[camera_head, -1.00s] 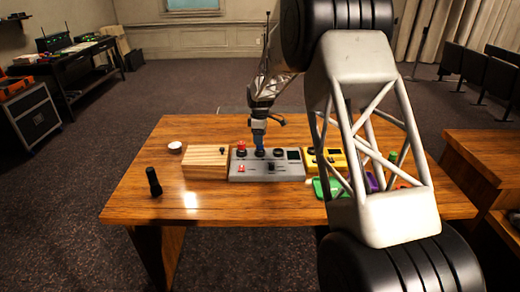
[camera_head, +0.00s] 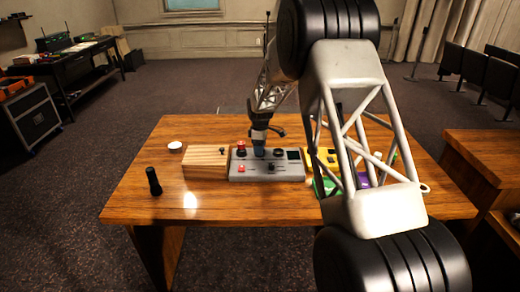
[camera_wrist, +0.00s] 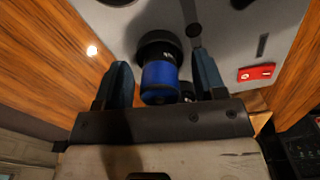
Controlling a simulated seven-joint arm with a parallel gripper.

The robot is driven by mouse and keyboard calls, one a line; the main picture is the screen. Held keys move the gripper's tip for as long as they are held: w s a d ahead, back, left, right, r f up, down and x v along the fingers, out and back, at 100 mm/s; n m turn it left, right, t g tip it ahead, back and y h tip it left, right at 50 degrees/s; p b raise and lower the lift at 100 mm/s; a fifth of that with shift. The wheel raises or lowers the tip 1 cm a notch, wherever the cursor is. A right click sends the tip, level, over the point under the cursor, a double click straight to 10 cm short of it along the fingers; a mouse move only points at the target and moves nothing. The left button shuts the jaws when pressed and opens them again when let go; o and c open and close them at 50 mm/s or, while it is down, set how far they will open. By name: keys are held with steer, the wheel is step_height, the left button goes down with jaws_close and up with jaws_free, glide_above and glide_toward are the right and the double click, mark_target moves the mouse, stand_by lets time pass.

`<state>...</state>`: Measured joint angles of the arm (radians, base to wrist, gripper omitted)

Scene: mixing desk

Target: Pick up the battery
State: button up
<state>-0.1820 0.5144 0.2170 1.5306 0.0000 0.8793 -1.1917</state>
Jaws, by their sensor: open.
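A short blue cylinder with a wider black end, which looks like the battery (camera_wrist: 160,82), shows in the wrist view over the grey control panel (camera_wrist: 226,28). Whether it stands in a socket or on the panel's surface I cannot tell. My gripper (camera_wrist: 162,60) is open, with one dark blue finger on each side of the cylinder and a small gap visible beside each. In the head view my gripper (camera_head: 259,151) is low over the middle of the grey panel (camera_head: 250,176). There the gripper hides the cylinder.
The panel has a red button (camera_head: 241,148), a black knob (camera_head: 279,152) and a red switch (camera_wrist: 257,72). A wooden block (camera_head: 205,162) adjoins it on the left. A yellow device (camera_head: 321,158) and coloured items lie right, partly behind my arm. A black cylinder (camera_head: 153,181) stands front left.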

stand_by(0.3)
steer(key=c, duration=1.1)
steer(key=shift+o, duration=0.2)
steer(key=shift+r, duration=0.1)
steer(key=shift+r, duration=0.75)
step_height(320, 180, up, 2)
steer(key=shift+r, duration=0.1)
steer(key=s+d+r, duration=0.1)
steer(key=s+d, duration=0.1)
steer(key=s, duration=1.3)
steer(key=shift+s+d, duration=0.35)
steer(key=shift+d, duration=0.05)
